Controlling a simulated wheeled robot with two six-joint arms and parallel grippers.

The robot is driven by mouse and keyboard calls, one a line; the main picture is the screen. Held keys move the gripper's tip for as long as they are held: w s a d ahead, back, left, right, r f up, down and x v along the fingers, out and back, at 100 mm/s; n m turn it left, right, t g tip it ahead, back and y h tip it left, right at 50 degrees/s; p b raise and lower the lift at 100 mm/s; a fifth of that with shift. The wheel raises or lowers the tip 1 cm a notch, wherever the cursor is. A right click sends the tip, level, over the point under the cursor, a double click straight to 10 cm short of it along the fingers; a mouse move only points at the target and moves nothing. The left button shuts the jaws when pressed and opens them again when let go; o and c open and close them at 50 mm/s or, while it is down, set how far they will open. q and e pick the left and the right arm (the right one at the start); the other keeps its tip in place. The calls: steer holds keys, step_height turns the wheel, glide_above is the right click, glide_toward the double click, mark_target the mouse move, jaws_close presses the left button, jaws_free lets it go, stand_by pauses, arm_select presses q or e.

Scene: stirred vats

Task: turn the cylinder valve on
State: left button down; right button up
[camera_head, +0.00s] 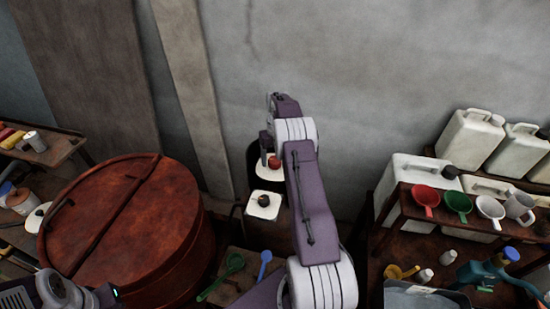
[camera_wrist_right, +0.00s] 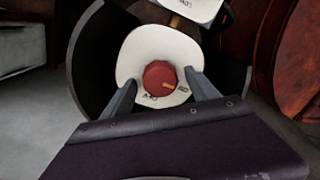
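A red round knob (camera_head: 274,162) sits on a white plate in front of a dark rounded body (camera_head: 252,172) by the wall. My right gripper (camera_wrist_right: 163,92) is open, with one finger on each side of the knob in that view. Whether the fingers touch the knob is unclear. In the head view the right arm hides part of the plate. Part of my left arm shows at bottom left; its fingertips are out of view.
A second white plate (camera_head: 263,212) with a dark knob (camera_head: 264,201) is just below; it reads LOW in the wrist view (camera_wrist_right: 192,8). A large rust-red vat (camera_head: 130,225) stands left.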

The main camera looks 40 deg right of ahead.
steer(key=shift+r, duration=0.25)
step_height(320, 180, up, 8)
steer(key=b, duration=0.1)
steer(key=shift+d+r, duration=0.2)
steer(key=shift+r, duration=0.05)
stand_by(0.4)
